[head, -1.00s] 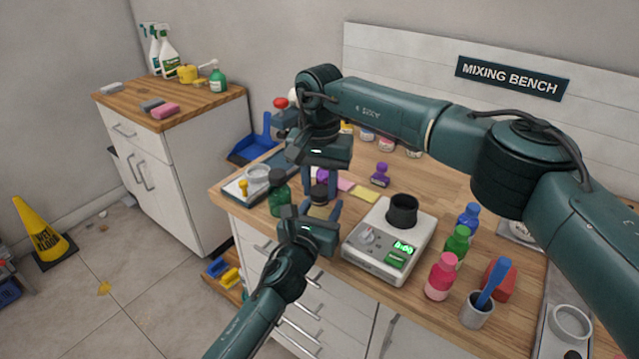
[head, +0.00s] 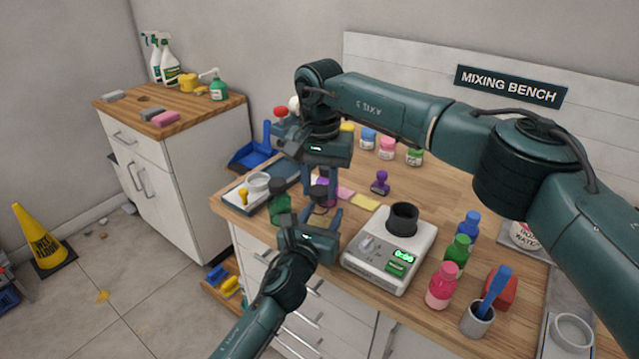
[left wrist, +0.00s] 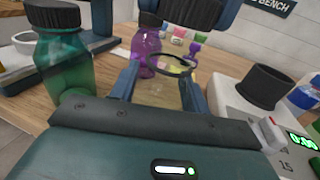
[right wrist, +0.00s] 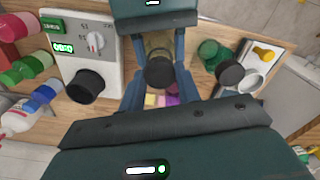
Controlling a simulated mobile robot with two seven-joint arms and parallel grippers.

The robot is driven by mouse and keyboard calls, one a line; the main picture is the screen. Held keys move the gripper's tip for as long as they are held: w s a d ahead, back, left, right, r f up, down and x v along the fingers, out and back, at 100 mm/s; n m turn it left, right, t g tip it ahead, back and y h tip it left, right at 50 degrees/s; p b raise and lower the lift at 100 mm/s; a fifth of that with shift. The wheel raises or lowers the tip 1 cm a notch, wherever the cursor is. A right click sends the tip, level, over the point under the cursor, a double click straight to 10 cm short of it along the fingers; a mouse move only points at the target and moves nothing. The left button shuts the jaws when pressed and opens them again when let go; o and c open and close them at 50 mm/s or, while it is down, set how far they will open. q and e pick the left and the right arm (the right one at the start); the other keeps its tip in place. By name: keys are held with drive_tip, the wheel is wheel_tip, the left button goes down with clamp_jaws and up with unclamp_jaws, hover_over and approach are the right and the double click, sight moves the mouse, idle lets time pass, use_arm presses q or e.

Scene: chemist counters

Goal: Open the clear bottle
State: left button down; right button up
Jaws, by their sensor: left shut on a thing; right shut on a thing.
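The clear bottle (left wrist: 158,92) stands upright between the fingers of my left gripper (head: 320,217), which is shut on its body. In the left wrist view its dark-rimmed mouth shows as an open ring, with the background visible through it. My right gripper (head: 321,191) points down from above and is shut on the black cap (right wrist: 160,73). The cap is held just above the bottle mouth, apart from it. The bottle body is see-through and faint, and partly hidden by the fingers in the head view.
A green bottle (head: 280,207) with a dark cap stands close left of my left gripper. A purple bottle (left wrist: 147,52) is behind. Several coloured bottles stand farther right along the front edge.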

sight(320, 190)
drive_tip(key=shift+r, duration=2)
use_arm(q)
drive_tip(key=c, duration=0.6)
unclamp_jaws()
